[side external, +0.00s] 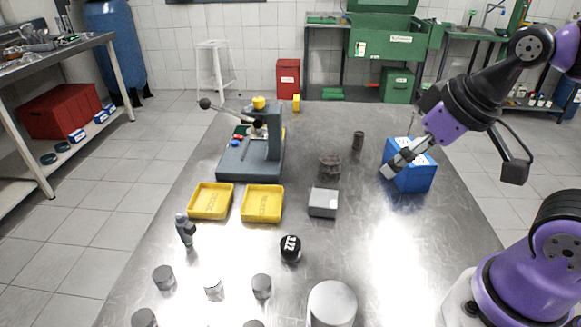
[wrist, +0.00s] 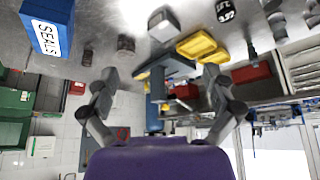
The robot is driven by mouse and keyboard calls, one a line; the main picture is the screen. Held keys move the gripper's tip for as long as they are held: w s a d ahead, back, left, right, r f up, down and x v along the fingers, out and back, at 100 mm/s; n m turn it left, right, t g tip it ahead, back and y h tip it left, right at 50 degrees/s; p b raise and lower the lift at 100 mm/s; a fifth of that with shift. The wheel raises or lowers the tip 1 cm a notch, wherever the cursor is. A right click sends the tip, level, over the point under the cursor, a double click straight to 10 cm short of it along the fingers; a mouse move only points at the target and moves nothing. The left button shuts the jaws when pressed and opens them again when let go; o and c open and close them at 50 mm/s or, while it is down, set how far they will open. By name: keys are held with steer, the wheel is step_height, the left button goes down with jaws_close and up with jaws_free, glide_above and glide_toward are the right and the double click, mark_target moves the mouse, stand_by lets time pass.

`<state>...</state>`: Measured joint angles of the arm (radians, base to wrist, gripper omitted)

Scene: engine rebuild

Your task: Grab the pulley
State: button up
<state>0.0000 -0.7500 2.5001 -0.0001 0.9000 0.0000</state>
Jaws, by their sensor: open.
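A dark, rusty ribbed part (side external: 330,165), which looks like the pulley, stands on the metal table near its middle. It also shows in the wrist view (wrist: 126,44), where the picture is upside down. A smaller dark rusty cylinder (side external: 358,141) stands behind it; I cannot be certain which of the two is the pulley. My gripper (side external: 388,171) is above the table to the right of the ribbed part, in front of the blue box. In the wrist view its fingers (wrist: 160,78) are spread apart with nothing held between them.
The blue SEALS box (side external: 410,172) is close to my gripper. A grey box (side external: 323,203), two yellow trays (side external: 210,202) (side external: 262,204) and a grey lever press (side external: 250,160) stand left of it. A black round part (side external: 290,249) and several grey cylinders are nearer the front.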

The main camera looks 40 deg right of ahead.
steer(key=g, duration=0.1)
glide_toward(331, 159)
steer(key=f, duration=0.1)
steer(key=w+f, duration=0.1)
steer(key=f, duration=0.1)
steer(key=shift+w+d+m, duration=0.2)
steer(key=shift+w+m, duration=0.05)
steer(key=shift+m, duration=0.05)
steer(key=x, duration=0.5)
steer(key=shift+w+a+f, duration=0.1)
steer(key=shift+a+f, duration=0.05)
steer(key=shift+f, duration=0.2)
steer(key=c, duration=1.5)
